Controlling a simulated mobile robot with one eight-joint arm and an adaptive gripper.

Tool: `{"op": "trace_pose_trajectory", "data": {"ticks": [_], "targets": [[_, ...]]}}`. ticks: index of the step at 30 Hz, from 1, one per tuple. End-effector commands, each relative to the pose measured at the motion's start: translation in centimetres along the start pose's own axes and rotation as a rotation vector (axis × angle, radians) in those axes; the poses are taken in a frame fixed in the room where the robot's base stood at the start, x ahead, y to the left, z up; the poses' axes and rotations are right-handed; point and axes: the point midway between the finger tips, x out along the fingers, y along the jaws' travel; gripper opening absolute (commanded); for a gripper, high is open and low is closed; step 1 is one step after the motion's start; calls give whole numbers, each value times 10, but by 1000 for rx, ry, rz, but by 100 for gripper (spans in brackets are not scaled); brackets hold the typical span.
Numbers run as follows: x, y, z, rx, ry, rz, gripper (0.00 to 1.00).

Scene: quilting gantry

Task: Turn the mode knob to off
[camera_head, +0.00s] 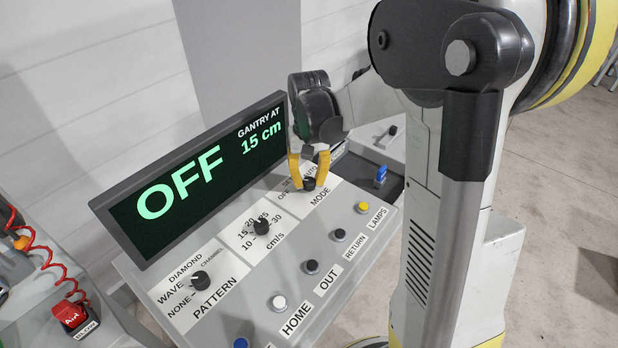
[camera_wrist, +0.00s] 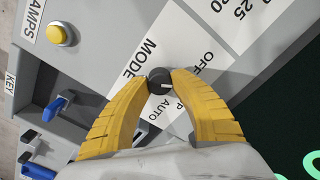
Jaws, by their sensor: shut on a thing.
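The black mode knob (camera_head: 309,184) sits on a white label plate at the right part of the sloped console. In the wrist view the knob (camera_wrist: 159,76) lies between the two yellow fingertips of my gripper (camera_head: 308,181). My gripper (camera_wrist: 160,83) is shut on it from both sides. A finger partly covers the labels there, so the exact position is hard to tell.
The speed knob (camera_head: 261,227) and pattern knob (camera_head: 200,281) are left of the mode knob. A yellow lamps button (camera_head: 362,207) and several other buttons line the console's front. A blue key (camera_head: 381,174) sits to the right. The display stands close behind the knobs.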

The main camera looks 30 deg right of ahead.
Motion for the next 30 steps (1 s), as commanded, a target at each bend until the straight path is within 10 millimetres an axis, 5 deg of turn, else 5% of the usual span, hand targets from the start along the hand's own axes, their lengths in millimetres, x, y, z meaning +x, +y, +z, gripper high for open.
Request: {"op": "trace_pose_trajectory", "data": {"ticks": [12, 29, 30], "targets": [[0, 0, 0, -199, 0, 0, 0], [0, 0, 0, -230, 0, 0, 0], [0, 0, 0, -230, 0, 0, 37]]}}
